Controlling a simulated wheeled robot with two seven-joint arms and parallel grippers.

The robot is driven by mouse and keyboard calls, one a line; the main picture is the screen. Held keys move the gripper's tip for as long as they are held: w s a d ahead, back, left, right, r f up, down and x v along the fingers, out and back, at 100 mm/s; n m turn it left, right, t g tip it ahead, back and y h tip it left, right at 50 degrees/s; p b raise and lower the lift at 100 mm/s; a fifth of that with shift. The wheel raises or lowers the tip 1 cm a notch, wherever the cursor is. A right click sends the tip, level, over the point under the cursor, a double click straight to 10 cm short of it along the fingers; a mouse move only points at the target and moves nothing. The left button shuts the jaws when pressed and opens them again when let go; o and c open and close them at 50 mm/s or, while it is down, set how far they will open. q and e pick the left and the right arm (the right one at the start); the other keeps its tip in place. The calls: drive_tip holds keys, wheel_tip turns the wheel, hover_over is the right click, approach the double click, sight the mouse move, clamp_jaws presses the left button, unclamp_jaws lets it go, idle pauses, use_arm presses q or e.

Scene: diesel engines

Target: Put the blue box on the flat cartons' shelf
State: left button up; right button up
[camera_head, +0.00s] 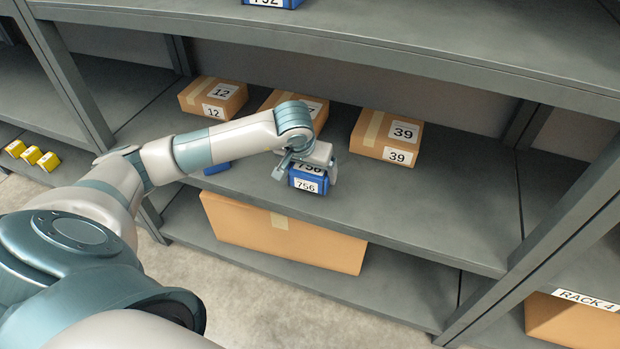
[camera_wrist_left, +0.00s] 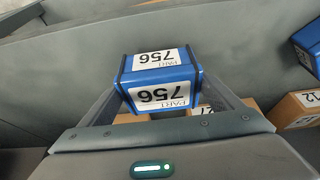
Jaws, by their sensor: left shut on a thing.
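The blue box (camera_head: 308,184), labelled 756, is between the fingers of my left gripper (camera_head: 305,170), which is shut on it. The box also fills the middle of the left wrist view (camera_wrist_left: 160,80), between the two grey fingers. In the head view it appears over the middle shelf (camera_head: 440,220), in front of the flat cartons; I cannot tell whether its base touches the board. The flat cartons are one labelled 12 (camera_head: 213,97), one partly hidden by my arm (camera_head: 277,98), and one labelled 39 (camera_head: 386,137). My right gripper is not in view.
Another blue box (camera_head: 217,167) shows partly behind my left arm. A large carton (camera_head: 285,235) stands on the bottom shelf. The upper shelf (camera_head: 420,55) overhangs the cartons, and a rack post (camera_head: 545,245) stands at right. Bare board lies right of carton 39.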

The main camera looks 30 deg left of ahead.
use_arm(q)
wheel_tip(320, 180, down, 2)
drive_tip(key=shift+f, duration=0.55)
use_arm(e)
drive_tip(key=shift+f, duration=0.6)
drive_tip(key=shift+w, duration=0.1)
use_arm(q)
drive_tip(key=shift+f, duration=0.1)
drive_tip(key=o, duration=1.3)
drive_tip(key=shift+o, duration=0.2)
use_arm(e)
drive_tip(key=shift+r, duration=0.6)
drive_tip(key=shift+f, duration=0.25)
use_arm(q)
drive_tip(key=v, duration=1.2)
drive_tip(key=shift+s, duration=0.1)
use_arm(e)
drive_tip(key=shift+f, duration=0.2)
